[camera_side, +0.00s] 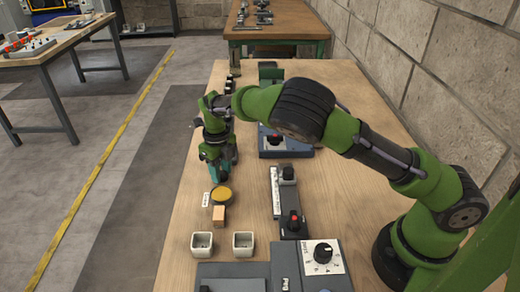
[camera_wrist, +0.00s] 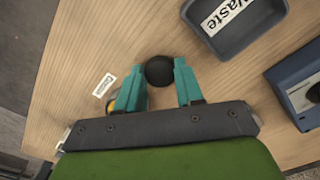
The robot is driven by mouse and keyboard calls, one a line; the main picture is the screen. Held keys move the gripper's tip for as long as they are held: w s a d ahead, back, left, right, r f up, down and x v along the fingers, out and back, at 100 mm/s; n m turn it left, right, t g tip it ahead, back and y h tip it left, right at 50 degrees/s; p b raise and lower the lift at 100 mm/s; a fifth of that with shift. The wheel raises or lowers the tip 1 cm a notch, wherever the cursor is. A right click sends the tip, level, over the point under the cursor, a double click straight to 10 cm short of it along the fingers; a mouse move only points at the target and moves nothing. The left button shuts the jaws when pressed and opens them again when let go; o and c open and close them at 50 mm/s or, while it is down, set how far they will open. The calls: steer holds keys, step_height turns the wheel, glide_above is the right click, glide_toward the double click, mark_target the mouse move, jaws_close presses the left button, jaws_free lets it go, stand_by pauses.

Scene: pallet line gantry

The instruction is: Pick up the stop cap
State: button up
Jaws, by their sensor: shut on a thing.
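My gripper (camera_side: 217,170) is above the left part of the wooden bench in the side view. In the wrist view its teal fingers (camera_wrist: 160,82) are closed on a black round cap (camera_wrist: 159,70), apparently the stop cap. The cap sits at the fingertips, with its top showing. In the side view I cannot make the cap out at the gripper. I cannot tell whether it touches the bench.
A yellow disc (camera_side: 221,195) with a label card (camera_side: 206,199) lies just in front of my gripper. A wooden block (camera_side: 218,215) and two white cups (camera_side: 202,244) stand nearer. The wrist view shows a grey waste tray (camera_wrist: 247,42) and a blue box (camera_wrist: 296,86) at right.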

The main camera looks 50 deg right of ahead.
mark_target(288, 170)
steer(key=shift+r, duration=0.45)
step_height(288, 170, up, 3)
steer(key=shift+f, duration=0.2)
steer(key=s+d, duration=0.1)
steer(key=s, duration=0.4)
steer(key=s+d, duration=0.1)
steer(key=s, duration=0.4)
steer(key=s+d+r, duration=0.1)
steer(key=s, duration=0.4)
steer(key=shift+d, duration=0.1)
steer(key=shift+s+d+r, duration=0.15)
steer(key=shift+s+d, duration=0.05)
steer(key=shift+s, duration=0.05)
steer(key=shift+s+d+r+n, duration=0.15)
steer(key=shift+d+n, duration=0.1)
steer(key=shift+n, duration=0.05)
steer(key=d+r+n, duration=0.5)
steer(key=d+r, duration=0.1)
steer(key=r, duration=0.1)
steer(key=shift+w+d+f, duration=0.1)
steer(key=shift+w+f, duration=0.1)
steer(key=shift+f, duration=1.3)
steer(key=shift+w+d+f, duration=0.1)
steer(key=shift+w+f, duration=0.1)
steer(key=shift+f, duration=1.25)
steer(key=shift+f, duration=0.15)
